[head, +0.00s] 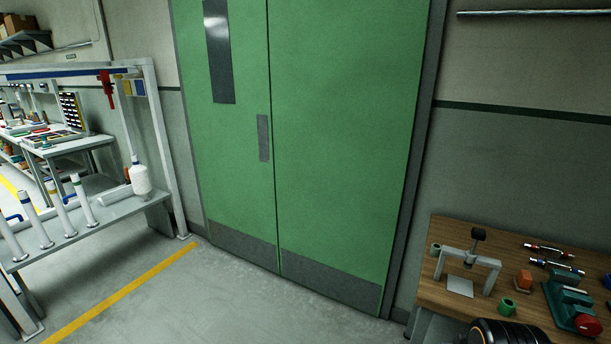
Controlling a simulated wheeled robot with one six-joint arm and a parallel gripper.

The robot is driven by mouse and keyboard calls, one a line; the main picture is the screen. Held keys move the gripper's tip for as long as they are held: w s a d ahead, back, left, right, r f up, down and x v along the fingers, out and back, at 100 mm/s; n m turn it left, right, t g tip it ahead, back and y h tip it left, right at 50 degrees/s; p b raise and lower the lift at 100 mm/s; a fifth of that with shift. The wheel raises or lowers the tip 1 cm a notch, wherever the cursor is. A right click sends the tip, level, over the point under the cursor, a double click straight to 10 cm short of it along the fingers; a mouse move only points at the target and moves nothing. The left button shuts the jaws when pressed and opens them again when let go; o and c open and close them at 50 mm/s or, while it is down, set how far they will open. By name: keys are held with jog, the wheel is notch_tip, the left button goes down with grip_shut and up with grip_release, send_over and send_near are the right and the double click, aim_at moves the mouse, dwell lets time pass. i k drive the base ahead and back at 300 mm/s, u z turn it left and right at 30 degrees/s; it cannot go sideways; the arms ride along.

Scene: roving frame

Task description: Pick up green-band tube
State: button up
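Two short silvery tubes lie at the back of the wooden workbench (453,226) on the right: one with red ends (548,250), and behind a teal vise one with blue parts (550,265). Their small bands are too fine to read. My gripper does not show; a dark rounded part at the bottom edge may belong to my arm.
The wooden bench also holds a grey press frame (468,265), a green ring (507,307), an orange block (523,281) and the teal vise (570,300). A white bottle (141,181) stands on the grey bench (120,217). Green double doors (340,130) are shut; the floor before them is clear.

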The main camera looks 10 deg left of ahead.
aim_at(81, 193)
jog(key=u, duration=0.6)
jog(key=i, duration=1.3)
jog(key=u, duration=1.55)
jog(key=i, duration=2.4)
jog(key=u, duration=0.35)
